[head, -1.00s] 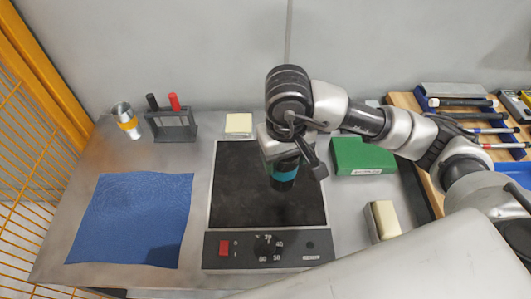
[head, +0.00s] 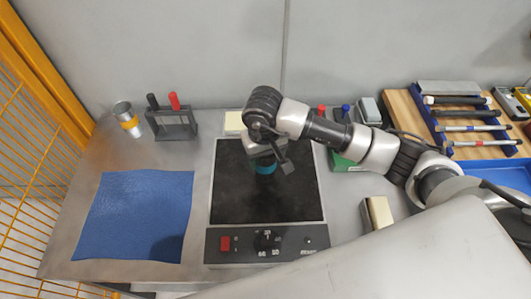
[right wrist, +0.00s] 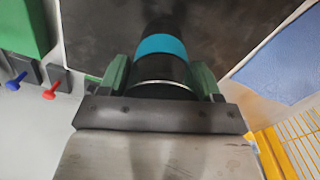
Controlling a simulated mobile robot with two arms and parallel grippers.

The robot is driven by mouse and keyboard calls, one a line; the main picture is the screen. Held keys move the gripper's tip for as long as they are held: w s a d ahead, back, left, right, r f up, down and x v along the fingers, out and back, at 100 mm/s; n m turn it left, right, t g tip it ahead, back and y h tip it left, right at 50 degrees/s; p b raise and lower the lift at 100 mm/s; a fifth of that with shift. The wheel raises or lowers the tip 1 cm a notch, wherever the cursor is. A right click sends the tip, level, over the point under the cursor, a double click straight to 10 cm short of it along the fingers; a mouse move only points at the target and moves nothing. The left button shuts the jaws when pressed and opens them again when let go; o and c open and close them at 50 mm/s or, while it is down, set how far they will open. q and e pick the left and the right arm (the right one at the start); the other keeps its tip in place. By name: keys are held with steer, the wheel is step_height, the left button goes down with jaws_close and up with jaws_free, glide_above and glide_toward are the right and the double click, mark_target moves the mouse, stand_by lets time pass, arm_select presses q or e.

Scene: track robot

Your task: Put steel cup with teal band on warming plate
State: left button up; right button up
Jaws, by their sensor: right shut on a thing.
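The cup with the teal band (head: 264,168) is over the middle of the black top of the warming plate (head: 235,205). It looks upright, and its body looks dark in the right wrist view, where the teal band (right wrist: 161,46) shows clearly. My right gripper (head: 266,155) is shut on the cup from above and behind. In the right wrist view its green fingers (right wrist: 160,80) stand on both sides of the cup. I cannot tell whether the cup's base touches the plate. My left gripper is not in view.
A cup with a yellow band (head: 128,121) and a dark rack (head: 173,124) stand at the back left. A blue cloth (head: 135,215) lies left of the plate. A yellow fence (head: 35,180) bounds the left.

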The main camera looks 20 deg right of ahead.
steer(key=shift+f, duration=0.1)
steer(key=shift+f, duration=0.1)
steer(key=o, duration=0.9)
steer(key=shift+r, duration=0.35)
step_height(320, 180, up, 12)
steer(key=b, duration=0.2)
steer(key=shift+a+b, duration=0.2)
steer(key=shift+b, duration=0.15)
steer(key=shift+f, duration=0.15)
